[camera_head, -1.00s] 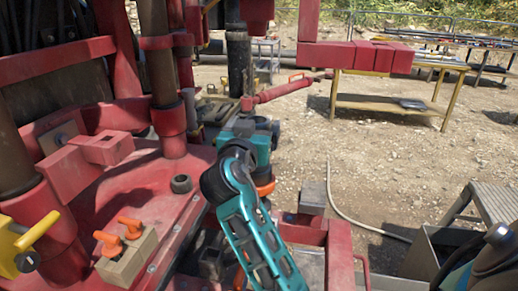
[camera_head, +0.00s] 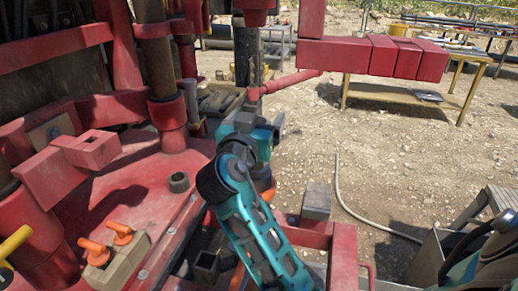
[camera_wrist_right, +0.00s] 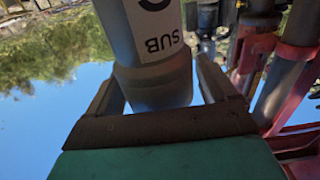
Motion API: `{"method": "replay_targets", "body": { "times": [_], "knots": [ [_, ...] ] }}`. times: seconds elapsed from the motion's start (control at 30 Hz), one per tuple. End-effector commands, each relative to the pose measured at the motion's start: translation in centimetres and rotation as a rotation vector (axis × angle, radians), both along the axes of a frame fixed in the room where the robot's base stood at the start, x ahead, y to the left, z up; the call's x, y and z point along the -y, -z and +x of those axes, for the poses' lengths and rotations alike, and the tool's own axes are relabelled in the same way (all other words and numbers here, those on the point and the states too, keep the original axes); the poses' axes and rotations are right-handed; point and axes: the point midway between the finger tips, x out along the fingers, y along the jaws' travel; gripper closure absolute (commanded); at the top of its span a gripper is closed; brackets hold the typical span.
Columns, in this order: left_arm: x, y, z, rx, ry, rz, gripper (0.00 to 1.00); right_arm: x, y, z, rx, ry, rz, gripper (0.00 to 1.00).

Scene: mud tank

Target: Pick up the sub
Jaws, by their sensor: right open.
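The sub (camera_wrist_right: 155,50) is a grey cylinder with a white label reading SUB. In the right wrist view it stands between the two fingers of my right gripper (camera_wrist_right: 157,80), which is open around it. A slim gap shows beside the sub on the left; on the right the finger is very close, and I cannot tell if it touches. In the head view my right gripper (camera_head: 246,113) is small and dark beyond the teal wrist, below a dark vertical pipe. I cannot pick out the sub clearly there. My left gripper is not in view.
A red rig deck (camera_head: 145,165) with thick red posts fills the left. A box with orange handles (camera_head: 118,262) sits at its front. A red beam (camera_head: 345,55) hangs at upper right before a yellow table (camera_head: 385,92). Gravel ground at right is mostly open, with a hose (camera_head: 345,200).

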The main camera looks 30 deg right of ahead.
Motion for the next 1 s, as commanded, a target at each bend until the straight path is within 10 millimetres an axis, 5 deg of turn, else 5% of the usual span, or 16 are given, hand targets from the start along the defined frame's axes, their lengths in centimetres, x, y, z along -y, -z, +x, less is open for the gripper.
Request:
{"method": "replay_targets", "body": {
  "times": [0.47,1.0],
  "knots": [
    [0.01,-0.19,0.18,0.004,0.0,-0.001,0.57,-0.26,0.0,-0.19,0.0,0.001,0.0,0.15],
    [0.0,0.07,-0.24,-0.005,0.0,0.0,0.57,-0.24,-0.01,-0.18,0.0,0.001,0.0,0.67]
  ]
}}
